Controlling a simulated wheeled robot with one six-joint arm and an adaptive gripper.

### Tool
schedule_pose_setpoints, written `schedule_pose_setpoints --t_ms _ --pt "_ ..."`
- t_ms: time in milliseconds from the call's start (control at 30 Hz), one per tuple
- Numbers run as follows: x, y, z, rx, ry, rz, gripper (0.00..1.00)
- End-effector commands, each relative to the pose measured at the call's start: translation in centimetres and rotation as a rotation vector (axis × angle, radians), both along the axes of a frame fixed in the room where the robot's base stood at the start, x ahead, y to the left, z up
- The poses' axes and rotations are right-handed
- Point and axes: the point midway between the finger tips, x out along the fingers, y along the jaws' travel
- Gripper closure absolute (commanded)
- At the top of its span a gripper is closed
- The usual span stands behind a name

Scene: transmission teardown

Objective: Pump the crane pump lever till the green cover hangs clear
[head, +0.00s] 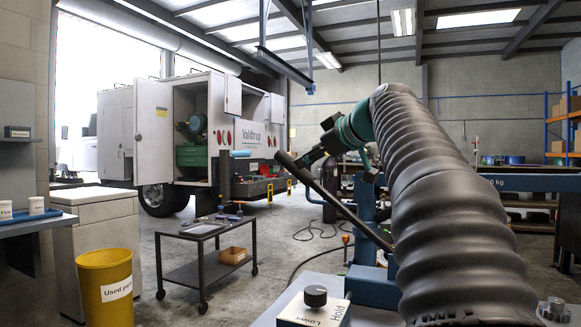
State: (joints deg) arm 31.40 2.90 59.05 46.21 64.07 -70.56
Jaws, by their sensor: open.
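The crane pump lever (345,212) is a long dark bar. It slants from a thick grip end at the upper left down to the blue crane base (372,287). My gripper (303,158) is open at the lever's upper end, close to the grip. I cannot tell whether the fingers touch the bar. My ribbed black arm sleeve fills the right foreground. A blue crane beam (530,183) marked "0 kg" shows behind it. A black knob (316,295) sits on a white plate marked "Hold" and "Lower". I cannot make out the green cover; my arm hides much of the crane.
A dark wheeled cart (205,268) with tools and an orange-brown bin (233,255) stands left of the lever. A yellow used-parts bin (106,288) is at the lower left. A white truck (220,130) stands behind. Cables lie on the floor between.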

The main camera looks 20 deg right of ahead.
Motion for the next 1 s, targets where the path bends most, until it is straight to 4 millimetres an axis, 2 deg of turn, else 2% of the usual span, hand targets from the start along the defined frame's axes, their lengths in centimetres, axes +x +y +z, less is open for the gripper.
schedule_pose_setpoints --t_ms 200,400,600,900,933,1000 --pt "3.9 0.8 -1.4 0.002 0.003 0.001 0.42" --pt "6.4 1.3 -2.4 0.001 0.002 -0.002 0.42" --pt "7.7 1.5 -2.9 0.001 0.001 -0.002 0.42" --pt "7.8 1.6 -3.0 0.001 0.000 -0.004 0.42" --pt "7.8 1.6 -2.9 0.001 0.000 -0.004 0.47" --pt "7.8 1.6 -2.9 0.001 0.000 -0.004 0.65"
